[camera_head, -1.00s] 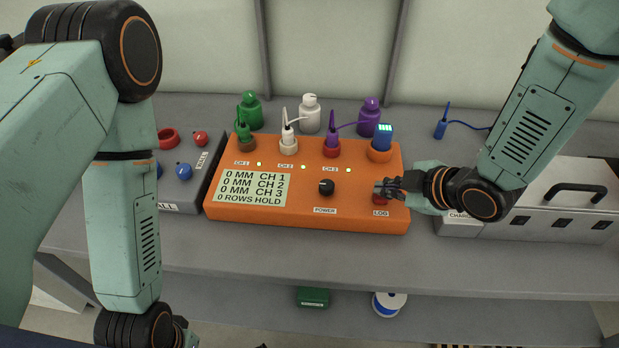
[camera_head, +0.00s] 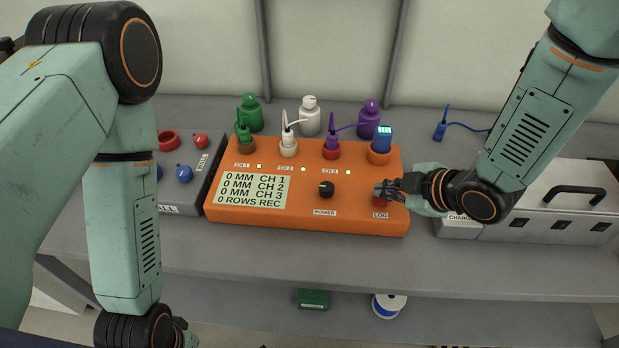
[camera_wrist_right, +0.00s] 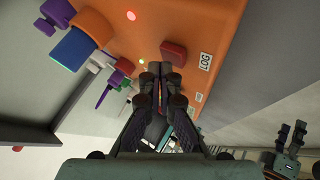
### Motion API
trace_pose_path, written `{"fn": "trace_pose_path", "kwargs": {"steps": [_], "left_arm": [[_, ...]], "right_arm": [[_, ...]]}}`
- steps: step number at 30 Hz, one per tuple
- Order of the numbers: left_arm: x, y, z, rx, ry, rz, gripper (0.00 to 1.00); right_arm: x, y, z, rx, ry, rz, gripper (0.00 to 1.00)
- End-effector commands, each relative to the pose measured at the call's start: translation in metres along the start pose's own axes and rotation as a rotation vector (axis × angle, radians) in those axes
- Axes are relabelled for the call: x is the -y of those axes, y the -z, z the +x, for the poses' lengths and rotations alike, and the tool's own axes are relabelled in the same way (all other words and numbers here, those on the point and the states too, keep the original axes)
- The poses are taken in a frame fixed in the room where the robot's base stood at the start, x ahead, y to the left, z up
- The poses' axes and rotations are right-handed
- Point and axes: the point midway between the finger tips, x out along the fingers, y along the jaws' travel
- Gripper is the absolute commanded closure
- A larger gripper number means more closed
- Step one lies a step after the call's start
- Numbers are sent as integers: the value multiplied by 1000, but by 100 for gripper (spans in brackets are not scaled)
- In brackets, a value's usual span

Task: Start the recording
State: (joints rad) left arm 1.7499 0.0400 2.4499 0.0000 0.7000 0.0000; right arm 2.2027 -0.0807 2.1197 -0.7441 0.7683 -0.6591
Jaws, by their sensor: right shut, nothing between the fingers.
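The orange recorder box (camera_head: 300,220) stands on the bench. Its display (camera_head: 252,188) reads 0 MM for CH 1, CH 2 and CH 3, and "0 ROWS REC". The red LOG button (camera_head: 380,202) is at its right front, partly hidden by my right gripper (camera_head: 382,188). In the right wrist view the red button (camera_wrist_right: 174,54) is beside the shut, empty fingertips (camera_wrist_right: 155,68); I cannot tell if they touch. A black POWER knob (camera_head: 326,188) is left of the button. My left gripper shows small in the right wrist view (camera_wrist_right: 290,131), fingers apart, away from the box.
Green (camera_head: 244,132), white (camera_head: 288,145) and purple (camera_head: 332,146) plugs sit in the box, with a blue unit (camera_head: 381,142) at right. A grey panel (camera_head: 182,195) is left, a silver case (camera_head: 540,222) right. A red light (camera_wrist_right: 131,15) shows in the wrist view.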

Motion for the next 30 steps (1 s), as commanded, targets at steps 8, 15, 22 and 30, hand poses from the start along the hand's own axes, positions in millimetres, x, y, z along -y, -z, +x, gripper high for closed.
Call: {"fn": "trace_pose_path", "kwargs": {"steps": [8,15,22,30], "left_arm": [[0,0,-12,0,0,0,45],[0,0,-11,0,0,0,45],[0,0,-26,0,0,0,45],[0,0,-47,0,0,0,45]], "right_arm": [[-6,7,-9,0,0,-1,100],[-6,6,-8,0,0,-1,100],[-14,14,-19,0,0,-1,100],[-26,26,-36,0,1,-1,100]]}}
